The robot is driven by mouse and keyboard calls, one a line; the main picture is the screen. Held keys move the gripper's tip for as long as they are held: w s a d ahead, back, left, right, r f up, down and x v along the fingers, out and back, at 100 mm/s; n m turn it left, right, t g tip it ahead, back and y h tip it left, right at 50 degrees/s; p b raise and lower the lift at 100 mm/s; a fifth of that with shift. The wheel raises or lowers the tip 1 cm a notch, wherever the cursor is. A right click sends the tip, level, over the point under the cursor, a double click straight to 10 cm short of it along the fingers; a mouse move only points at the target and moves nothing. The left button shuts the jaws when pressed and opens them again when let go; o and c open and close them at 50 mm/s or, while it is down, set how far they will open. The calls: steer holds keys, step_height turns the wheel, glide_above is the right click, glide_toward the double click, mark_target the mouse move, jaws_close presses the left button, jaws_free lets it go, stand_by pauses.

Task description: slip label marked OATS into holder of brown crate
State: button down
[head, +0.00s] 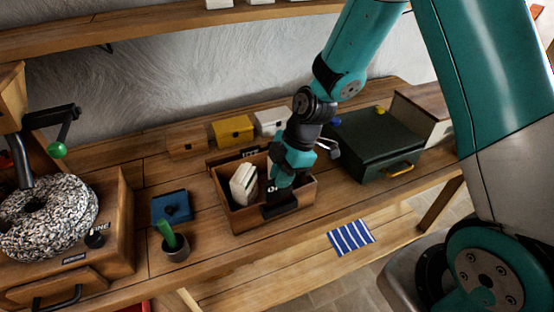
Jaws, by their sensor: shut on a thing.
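The brown crate (240,222) is an open wooden box on the bench, with pale packets (244,184) standing inside it. My gripper (280,208) is over the crate's front right part, pointing down close to its front wall. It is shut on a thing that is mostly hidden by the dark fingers. A small white patch with dark lettering (270,187) shows beside the fingers; it may be the OATS label, but I cannot read it fully. The label holder cannot be made out behind my gripper. Whether the label touches the crate I cannot tell.
Behind the crate stand small brown, yellow (232,130) and white boxes. A dark green case (375,145) is to the right, a striped cloth (351,237) at front right. A blue box (172,206), a small pot (175,248) and a mill with a speckled stone (48,218) are left.

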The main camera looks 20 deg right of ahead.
steer(key=shift+w+a+f, duration=0.1)
steer(key=shift+w+a, duration=0.05)
steer(key=shift+w, duration=0.05)
steer(key=shift+d+f+b, duration=0.25)
steer(key=shift+f+b, duration=0.2)
steer(key=shift+f, duration=0.05)
steer(key=shift+f+b, duration=1.5)
steer(key=shift+f, duration=0.35)
steer(key=c, duration=1)
jaws_free()
steer(key=shift+c, duration=0.2)
steer(key=b+v, duration=0.2)
steer(key=v, duration=1.5)
steer(key=shift+d+r, duration=0.15)
steer(key=shift+r, duration=0.05)
steer(key=shift+s, duration=0.15)
